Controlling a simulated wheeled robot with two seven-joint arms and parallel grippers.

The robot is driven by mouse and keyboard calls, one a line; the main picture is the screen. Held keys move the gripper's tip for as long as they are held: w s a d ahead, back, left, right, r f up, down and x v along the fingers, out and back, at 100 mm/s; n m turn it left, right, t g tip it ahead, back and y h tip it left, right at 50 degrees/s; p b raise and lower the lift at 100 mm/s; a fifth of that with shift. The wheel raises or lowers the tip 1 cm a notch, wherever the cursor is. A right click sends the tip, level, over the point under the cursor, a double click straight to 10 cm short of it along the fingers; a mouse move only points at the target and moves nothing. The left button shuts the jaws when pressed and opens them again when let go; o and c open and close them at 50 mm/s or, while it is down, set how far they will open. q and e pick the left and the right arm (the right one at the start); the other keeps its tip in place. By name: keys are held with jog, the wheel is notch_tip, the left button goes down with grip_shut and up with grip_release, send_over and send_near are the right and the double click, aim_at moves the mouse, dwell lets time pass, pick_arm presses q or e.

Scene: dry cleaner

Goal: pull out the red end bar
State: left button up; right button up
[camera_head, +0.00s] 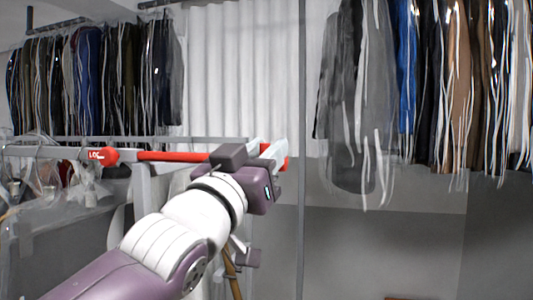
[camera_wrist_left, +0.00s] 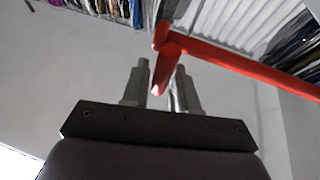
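The red end bar (camera_head: 175,157) runs level across the left half of the head view. Its right end shows red just past my left gripper (camera_head: 270,155), which covers part of it. In the left wrist view the red bar (camera_wrist_left: 245,65) comes in from the right, and a short red end piece (camera_wrist_left: 164,70) points down between the two fingers. My left gripper (camera_wrist_left: 163,75) is open, one finger on each side of this red piece. Contact on the right-hand finger cannot be told. My right gripper is not in view.
A thin upright post (camera_head: 302,220) stands just right of my gripper. Bagged clothes (camera_head: 360,100) hang at right; more clothes (camera_head: 90,85) hang at the back left.

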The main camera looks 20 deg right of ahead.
pick_arm(q)
jog(key=shift+o, duration=0.4)
jog(key=shift+a, duration=0.15)
jog(key=b+v, duration=0.5)
jog(key=v, duration=0.7)
jog(key=shift+s+a+f, duration=0.15)
jog(key=shift+a+f, duration=0.05)
jog(key=shift+f, duration=0.05)
